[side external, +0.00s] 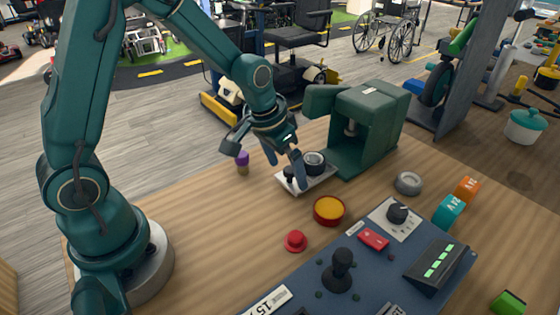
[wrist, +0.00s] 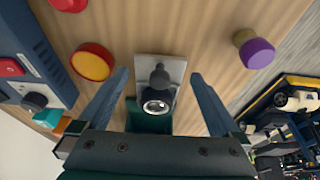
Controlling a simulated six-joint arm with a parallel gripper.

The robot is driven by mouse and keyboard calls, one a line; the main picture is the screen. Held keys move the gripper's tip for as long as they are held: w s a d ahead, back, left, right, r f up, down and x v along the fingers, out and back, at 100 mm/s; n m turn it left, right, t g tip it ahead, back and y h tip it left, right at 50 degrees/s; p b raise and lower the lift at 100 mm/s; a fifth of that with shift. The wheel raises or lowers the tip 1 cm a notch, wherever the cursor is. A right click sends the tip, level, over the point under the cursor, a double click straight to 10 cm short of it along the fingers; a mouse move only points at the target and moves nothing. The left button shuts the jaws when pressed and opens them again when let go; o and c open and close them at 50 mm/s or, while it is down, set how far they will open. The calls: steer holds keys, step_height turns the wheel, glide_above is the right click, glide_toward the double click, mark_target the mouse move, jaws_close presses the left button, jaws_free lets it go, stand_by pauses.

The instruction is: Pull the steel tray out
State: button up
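The steel tray (side external: 316,183) sticks out from the front of a green press-like machine (side external: 376,118), flat at table level. It carries an upright black knob (side external: 288,174) near its outer end and a dark round cup with a metal middle (side external: 315,160) nearer the machine. The wrist view shows the tray (wrist: 178,67), the knob (wrist: 160,76) and the cup (wrist: 157,101) between my fingers. My gripper (side external: 287,174) is open, pointing down over the tray with one finger on each side of the knob. In the wrist view my gripper (wrist: 159,73) shows a gap on both sides; contact is not visible.
A yellow-topped red dish (side external: 329,209) and a red button (side external: 295,241) stand in front of the tray. A purple-capped peg (side external: 242,161) is to its left.

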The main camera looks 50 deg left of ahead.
stand_by(0.3)
steer(key=shift+r, duration=3)
steer(key=shift+w+r, duration=0.1)
steer(key=shift+r, duration=0.25)
steer(key=s+d+r+t, duration=0.2)
steer(key=s+r+t, duration=0.1)
steer(key=s+r, duration=0.4)
steer(key=s+f, duration=0.1)
steer(key=s, duration=0.8)
steer(key=shift+f+g, duration=0.4)
